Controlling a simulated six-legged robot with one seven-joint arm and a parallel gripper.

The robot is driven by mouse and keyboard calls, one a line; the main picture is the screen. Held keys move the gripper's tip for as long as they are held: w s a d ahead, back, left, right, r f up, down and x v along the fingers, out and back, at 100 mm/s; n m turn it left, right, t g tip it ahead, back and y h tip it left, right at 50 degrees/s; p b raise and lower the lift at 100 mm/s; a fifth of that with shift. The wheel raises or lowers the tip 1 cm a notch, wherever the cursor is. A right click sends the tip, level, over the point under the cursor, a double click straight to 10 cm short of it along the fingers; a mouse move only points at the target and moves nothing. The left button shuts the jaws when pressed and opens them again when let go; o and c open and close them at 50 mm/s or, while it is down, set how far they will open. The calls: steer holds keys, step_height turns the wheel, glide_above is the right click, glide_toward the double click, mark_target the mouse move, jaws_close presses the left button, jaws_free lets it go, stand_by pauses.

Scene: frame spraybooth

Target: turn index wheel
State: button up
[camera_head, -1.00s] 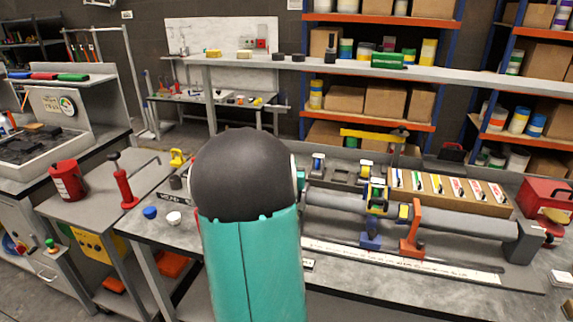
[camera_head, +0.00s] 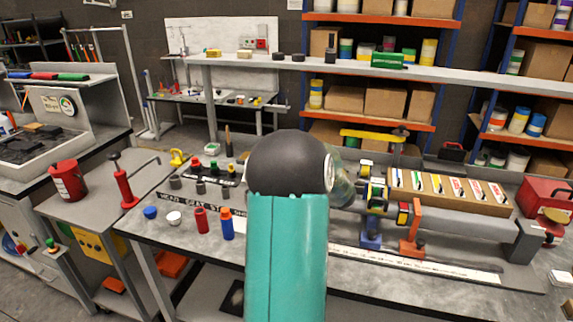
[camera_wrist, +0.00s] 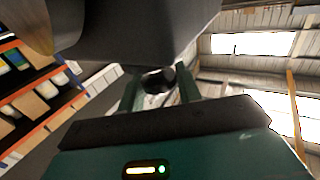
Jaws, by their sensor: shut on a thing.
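My gripper (camera_wrist: 160,88) shows in the wrist view as two greenish fingers on either side of a small dark round part (camera_wrist: 158,80), and it is shut on it. I cannot tell whether this part is the index wheel. In the head view my arm's dark joint and teal link hide the gripper. A fixture with a long grey tube (camera_head: 455,222) lies on the bench, with blue and yellow clamp parts (camera_head: 376,205) around it. I cannot pick out the index wheel for certain in the head view.
An orange clamp stand (camera_head: 413,230) and a wooden box of cards (camera_head: 450,190) are close on the right. A red box (camera_head: 545,200) is at the far right.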

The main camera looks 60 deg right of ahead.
steer(key=shift+n+t+y, duration=0.4)
steer(key=shift+n+y, duration=0.2)
steer(key=shift+y, duration=0.3)
steer(key=shift+r+n+y, duration=0.1)
steer(key=shift+n+y, duration=0.2)
steer(key=o, duration=0.9)
steer(key=shift+o, duration=0.2)
steer(key=shift+s, duration=0.1)
steer(key=v, duration=1.3)
steer(key=shift+s, duration=0.35)
steer(key=shift+w, duration=0.1)
